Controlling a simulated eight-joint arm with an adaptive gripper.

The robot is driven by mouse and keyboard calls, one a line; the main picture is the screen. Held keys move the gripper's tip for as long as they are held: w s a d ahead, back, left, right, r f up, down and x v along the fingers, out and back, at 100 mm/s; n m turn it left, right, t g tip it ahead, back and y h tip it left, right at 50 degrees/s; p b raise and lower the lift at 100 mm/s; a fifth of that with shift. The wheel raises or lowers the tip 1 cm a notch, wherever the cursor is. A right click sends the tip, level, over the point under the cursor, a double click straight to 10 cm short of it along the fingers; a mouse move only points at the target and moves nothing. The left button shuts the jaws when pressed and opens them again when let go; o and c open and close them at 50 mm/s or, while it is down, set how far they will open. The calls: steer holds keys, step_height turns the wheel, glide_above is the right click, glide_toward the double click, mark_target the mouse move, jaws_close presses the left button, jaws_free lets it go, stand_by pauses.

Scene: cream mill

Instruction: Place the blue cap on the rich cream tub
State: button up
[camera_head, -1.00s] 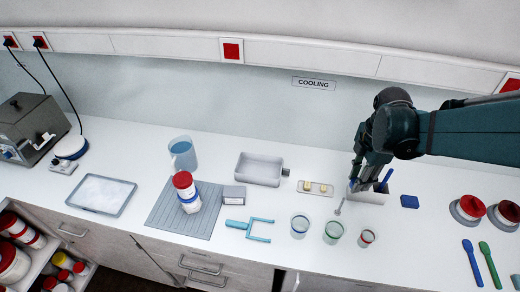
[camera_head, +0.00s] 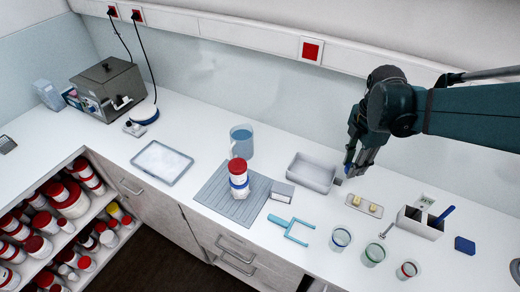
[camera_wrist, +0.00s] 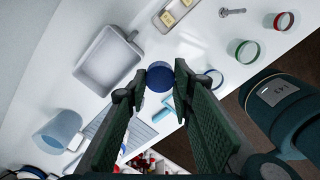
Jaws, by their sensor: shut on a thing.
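The blue cap (camera_wrist: 160,76) is pinched between the fingertips of my gripper (camera_wrist: 158,84) in the wrist view. In the head view my gripper (camera_head: 351,170) is above the counter, by the right end of the grey metal tray, and the cap is only a small blue patch there. A white tub with a red top and a blue band (camera_head: 239,180) stands upright on the grey ribbed mat (camera_head: 215,193), left of my gripper and apart from it. Its label is too small to read, so I cannot tell whether it is the rich cream tub.
The grey metal tray (camera_head: 312,172) and a blue jug (camera_head: 241,141) stand behind the tub. A small grey box (camera_head: 281,191) and a turquoise fork-shaped tool (camera_head: 291,230) lie to its right. Several cups, including a green-rimmed one (camera_head: 374,254), stand along the front edge.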

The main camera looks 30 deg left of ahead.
steer(key=s+a+r+n, duration=0.2)
steer(key=a, duration=0.7)
steer(key=s+a+r+n, duration=0.1)
steer(key=s+a+r, duration=0.1)
steer(key=a, duration=0.8)
step_height(320, 180, up, 3)
steer(key=n+p, duration=0.2)
steer(key=n, duration=0.2)
glide_above(237, 165)
steer(key=shift+f, duration=2.85)
steer(key=shift+f, duration=2.1)
steer(key=shift+f, duration=0.2)
